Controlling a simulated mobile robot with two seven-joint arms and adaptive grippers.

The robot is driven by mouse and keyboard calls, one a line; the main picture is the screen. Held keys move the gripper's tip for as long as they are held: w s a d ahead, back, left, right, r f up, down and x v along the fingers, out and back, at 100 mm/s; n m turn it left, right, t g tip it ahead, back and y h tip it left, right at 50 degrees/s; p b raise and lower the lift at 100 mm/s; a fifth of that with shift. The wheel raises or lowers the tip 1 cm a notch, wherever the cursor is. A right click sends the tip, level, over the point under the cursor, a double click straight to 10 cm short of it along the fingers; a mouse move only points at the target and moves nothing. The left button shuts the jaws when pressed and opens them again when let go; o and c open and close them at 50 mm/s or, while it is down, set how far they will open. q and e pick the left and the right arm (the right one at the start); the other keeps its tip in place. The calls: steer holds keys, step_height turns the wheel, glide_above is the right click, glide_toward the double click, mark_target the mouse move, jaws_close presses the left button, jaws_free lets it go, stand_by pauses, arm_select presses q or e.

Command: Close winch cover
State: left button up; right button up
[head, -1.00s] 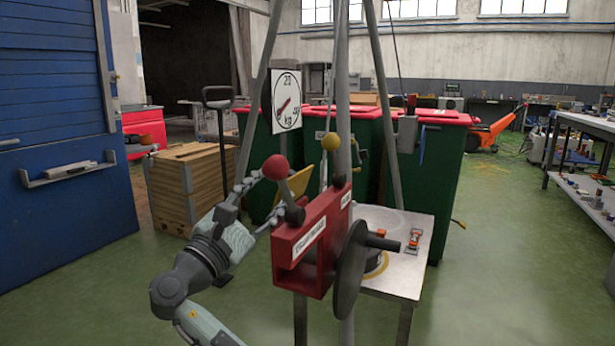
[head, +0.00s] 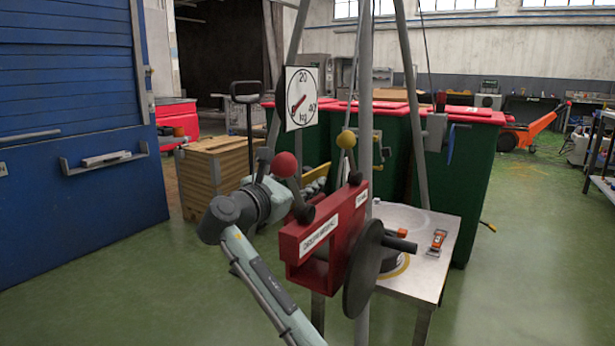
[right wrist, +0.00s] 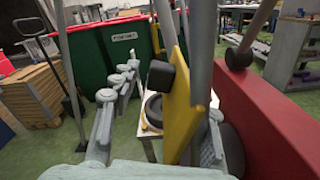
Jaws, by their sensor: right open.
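The red winch housing (head: 325,232) stands at the centre of the head view, with a red-ball lever, a yellow-ball lever and a dark wheel. The yellow plate that looks like the winch cover (right wrist: 184,112) stands out steeply from the red housing, open, in the right wrist view; a black block sits on its face. In the head view it is mostly hidden behind the levers and my gripper. My right gripper (right wrist: 170,105) is open, one finger on each side of the yellow plate; contact is unclear. In the head view the right gripper (head: 308,184) is behind the red-ball lever. My left gripper is out of view.
Grey tripod poles (head: 409,100) rise around the winch, with a dial (head: 302,98) on the left. A metal table (head: 440,262) stands behind it, then green bins (head: 475,185) with red lids. A wooden crate (head: 215,175) stands left. The floor at left is clear.

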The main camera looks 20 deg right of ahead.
steer(key=shift+w+d, duration=0.4)
steer(key=shift+d, duration=0.15)
